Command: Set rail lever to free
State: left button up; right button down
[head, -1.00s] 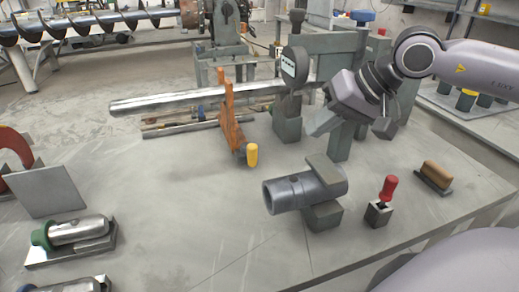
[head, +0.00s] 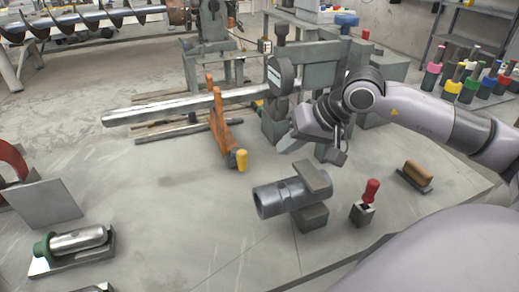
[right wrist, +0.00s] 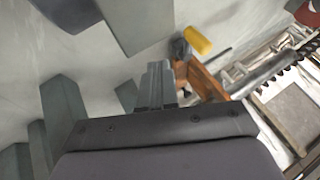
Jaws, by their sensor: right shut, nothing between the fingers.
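A yellow-tipped lever (head: 241,160) sticks out low at the front of an orange bracket (head: 219,122), which stands against a long shiny rail (head: 165,108). I take this as the rail lever; no marking for its setting is readable. My right gripper (head: 291,144) is shut and empty, above the bench to the right of the lever and apart from it. In the right wrist view, the shut fingers (right wrist: 158,84) point toward the top, with the yellow tip (right wrist: 197,40) and orange bracket (right wrist: 205,82) just right of them. My left gripper is out of view.
A dial gauge (head: 281,72) on a grey stand is behind my right gripper. In front are a grey tube (head: 277,199) on a block, a red-handled lever (head: 371,190) and a wooden-handled brush (head: 418,174). The bench middle-left is clear.

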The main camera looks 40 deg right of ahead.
aim_at(239, 153)
jog(key=x, duration=0.4)
jog(key=shift+r, duration=0.1)
jog(key=shift+w+a+r+p, duration=0.1)
jog(key=shift+w+a+p, duration=0.15)
jog(key=shift+a, duration=0.35)
jog(key=shift+w+a+p, duration=0.2)
jog(key=shift+w+a, duration=0.1)
jog(key=shift+a, duration=0.3)
jog(key=shift+w+a, duration=0.3)
jog(key=shift+a, duration=0.35)
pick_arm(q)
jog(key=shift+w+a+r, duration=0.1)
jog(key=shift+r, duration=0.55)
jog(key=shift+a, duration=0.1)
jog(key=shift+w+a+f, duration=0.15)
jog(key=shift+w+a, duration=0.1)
pick_arm(e)
jog(key=shift+a+m, duration=0.15)
jog(key=shift+m, duration=0.15)
